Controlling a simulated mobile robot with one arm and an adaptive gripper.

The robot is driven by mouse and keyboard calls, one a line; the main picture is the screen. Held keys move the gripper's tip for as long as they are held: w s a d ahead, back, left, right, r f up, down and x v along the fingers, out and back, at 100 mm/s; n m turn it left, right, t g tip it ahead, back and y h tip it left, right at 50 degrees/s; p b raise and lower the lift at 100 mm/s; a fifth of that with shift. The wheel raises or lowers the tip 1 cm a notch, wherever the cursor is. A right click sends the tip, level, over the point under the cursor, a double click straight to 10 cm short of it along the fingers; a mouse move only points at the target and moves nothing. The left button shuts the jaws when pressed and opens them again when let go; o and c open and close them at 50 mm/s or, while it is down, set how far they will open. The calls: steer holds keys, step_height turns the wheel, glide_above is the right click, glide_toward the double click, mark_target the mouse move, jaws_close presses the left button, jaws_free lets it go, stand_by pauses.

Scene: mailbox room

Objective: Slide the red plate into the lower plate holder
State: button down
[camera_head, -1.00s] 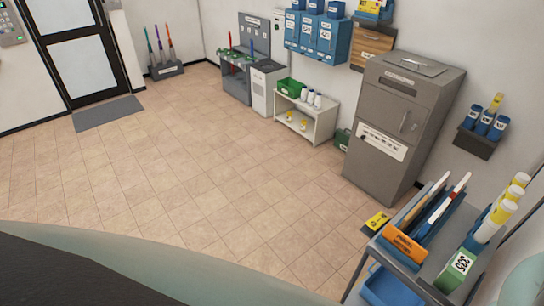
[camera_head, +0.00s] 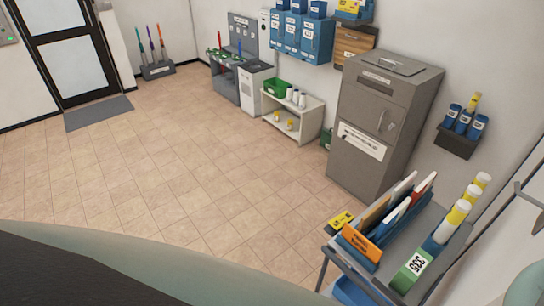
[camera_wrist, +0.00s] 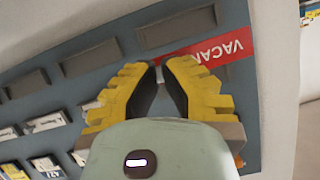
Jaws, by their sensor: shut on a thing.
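In the wrist view, my gripper (camera_wrist: 158,68) has yellow ridged fingers that close together at the tips. It is shut on the red plate (camera_wrist: 226,48), which sticks out to the right of the tips. White letters reading "VACAN" show on the plate, and its left end is hidden by the fingers. Behind it is a grey-blue wall panel (camera_wrist: 245,110) with rows of dark slots and white label cards. I cannot tell which part is the lower plate holder, or whether the plate touches the panel. My gripper and the plate do not show in the head view.
In the head view, a cart (camera_head: 443,250) with folders and yellow-capped tubes stands at lower right. A tall grey cabinet (camera_head: 365,170) stands behind it. A low white shelf (camera_head: 303,130) and blue mailboxes (camera_head: 303,38) are further back. The tiled floor (camera_head: 190,170) is clear.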

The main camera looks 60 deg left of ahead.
steer(key=w, duration=0.8)
steer(key=shift+a+f, duration=0.3)
steer(key=shift+a, duration=0.1)
steer(key=shift+w, duration=0.1)
steer(key=shift+s+r, duration=0.2)
steer(key=shift+s, duration=0.05)
steer(key=shift+d+f+b, duration=0.1)
steer(key=shift+b, duration=0.2)
stand_by(0.8)
steer(key=shift+f+b, duration=1.7)
steer(key=shift+b, duration=0.2)
stand_by(0.6)
steer(key=c, duration=0.5)
jaws_free()
steer(key=shift+c, duration=0.2)
